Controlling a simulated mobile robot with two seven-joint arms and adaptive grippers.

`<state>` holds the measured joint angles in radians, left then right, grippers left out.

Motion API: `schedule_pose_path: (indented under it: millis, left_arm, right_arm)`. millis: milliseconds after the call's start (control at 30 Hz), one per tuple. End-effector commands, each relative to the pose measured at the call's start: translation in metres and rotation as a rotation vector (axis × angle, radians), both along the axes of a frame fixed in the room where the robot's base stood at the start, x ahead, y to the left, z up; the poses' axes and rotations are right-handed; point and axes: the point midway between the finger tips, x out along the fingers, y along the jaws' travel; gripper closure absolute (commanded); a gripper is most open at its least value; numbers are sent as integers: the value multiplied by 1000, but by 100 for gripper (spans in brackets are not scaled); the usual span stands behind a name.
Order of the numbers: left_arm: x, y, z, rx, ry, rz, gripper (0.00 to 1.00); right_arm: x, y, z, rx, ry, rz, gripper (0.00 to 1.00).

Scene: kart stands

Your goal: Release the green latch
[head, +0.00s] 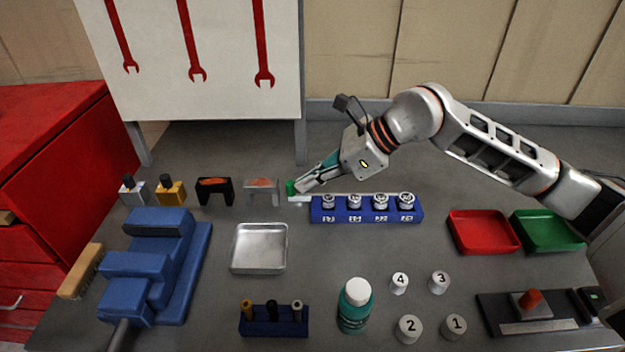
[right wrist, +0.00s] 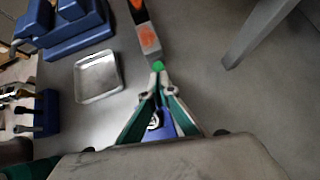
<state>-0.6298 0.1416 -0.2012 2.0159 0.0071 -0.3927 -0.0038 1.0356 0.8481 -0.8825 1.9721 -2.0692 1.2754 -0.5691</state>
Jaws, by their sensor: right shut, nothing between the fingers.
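The green latch (head: 291,187) is a small green piece at the left end of the blue rack (head: 366,213), which holds several white-topped cylinders in a row. In the right wrist view the green latch (right wrist: 158,65) shows just beyond my fingertips. My right gripper (head: 300,187) is shut and empty, with its tips at or very near the latch; I cannot tell whether they touch. The closed fingers also show in the right wrist view (right wrist: 157,74). The blue rack is partly hidden behind the fingers there. My left gripper is not in view.
A metal block with an orange patch (head: 262,191) stands just left of the latch. A silver tray (head: 259,269) lies in front, left of a teal bottle (head: 355,310). A blue vise (head: 150,265) stands further left. Red (head: 483,248) and green trays (head: 546,247) lie right.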

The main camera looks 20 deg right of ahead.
Motion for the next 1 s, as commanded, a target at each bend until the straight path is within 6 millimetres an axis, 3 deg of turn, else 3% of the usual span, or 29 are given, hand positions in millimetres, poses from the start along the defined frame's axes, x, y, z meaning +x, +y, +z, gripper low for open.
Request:
schedule_pose_path:
  millis: [167, 700, 1000]
  left_arm:
    - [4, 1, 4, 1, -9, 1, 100]
    - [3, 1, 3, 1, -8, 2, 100]
    - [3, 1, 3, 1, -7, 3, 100]
  right_arm:
    - [-2, -4, 7, 3, -5, 1, 100]
    - [-33, -70, 71, 0, -2, -1, 100]
    - [-38, -81, 82, 0, -2, 0, 100]
